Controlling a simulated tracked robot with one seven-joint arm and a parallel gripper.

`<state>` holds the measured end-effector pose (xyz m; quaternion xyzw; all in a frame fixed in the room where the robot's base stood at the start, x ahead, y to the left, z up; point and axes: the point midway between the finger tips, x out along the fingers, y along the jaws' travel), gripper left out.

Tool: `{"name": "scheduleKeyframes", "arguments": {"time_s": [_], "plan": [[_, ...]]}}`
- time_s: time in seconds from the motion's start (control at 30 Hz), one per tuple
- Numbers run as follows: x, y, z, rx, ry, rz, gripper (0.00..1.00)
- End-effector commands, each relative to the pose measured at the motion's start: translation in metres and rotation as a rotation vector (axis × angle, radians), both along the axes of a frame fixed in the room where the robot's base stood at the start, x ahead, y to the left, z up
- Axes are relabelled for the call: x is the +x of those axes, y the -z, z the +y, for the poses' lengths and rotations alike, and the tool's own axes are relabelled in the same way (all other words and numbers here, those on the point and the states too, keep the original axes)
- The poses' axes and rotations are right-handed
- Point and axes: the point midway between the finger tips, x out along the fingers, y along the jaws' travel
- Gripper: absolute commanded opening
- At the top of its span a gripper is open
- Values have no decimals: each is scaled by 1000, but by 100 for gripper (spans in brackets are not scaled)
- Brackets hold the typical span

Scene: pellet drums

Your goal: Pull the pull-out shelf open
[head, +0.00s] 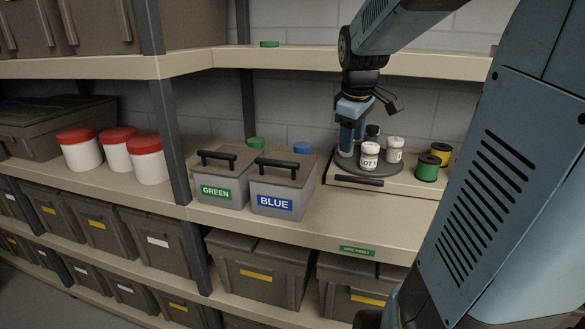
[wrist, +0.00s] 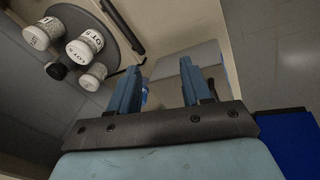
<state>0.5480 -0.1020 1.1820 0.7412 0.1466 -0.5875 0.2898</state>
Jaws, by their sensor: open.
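The pull-out shelf (head: 412,187) is a beige board on the middle shelf, with a black bar handle (head: 358,181) along its front edge. The handle also shows in the wrist view (wrist: 122,26). A dark round turntable (head: 345,161) with white lidded jars stands on the board. My gripper (head: 347,145) points down at the left side of the turntable, apart from the handle. In the wrist view its two blue fingers (wrist: 160,90) are spread, with nothing held between them; the handle lies beyond the left finger.
Green and yellow spools (head: 427,168) stand at the board's right. Grey bins labelled GREEN (head: 222,206) and BLUE (head: 274,208) stand to the left. Red-lidded tubs (head: 118,150) are farther left. The plank in front of the handle (head: 335,220) is clear. An upper shelf (head: 290,58) runs behind my arm.

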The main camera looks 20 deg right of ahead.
Motion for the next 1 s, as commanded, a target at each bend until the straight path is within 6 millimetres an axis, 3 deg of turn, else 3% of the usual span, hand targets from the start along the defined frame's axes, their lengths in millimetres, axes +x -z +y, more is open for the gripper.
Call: {"name": "scheduleKeyframes", "arguments": {"time_s": [0.2,0.4,0.67,1.0], "plan": [[46,20,-49,-41,-185,95,48],[68,33,-77,-54,-296,138,48],[74,47,-85,-56,-327,151,48],[82,101,-91,-55,-326,151,48]]}}
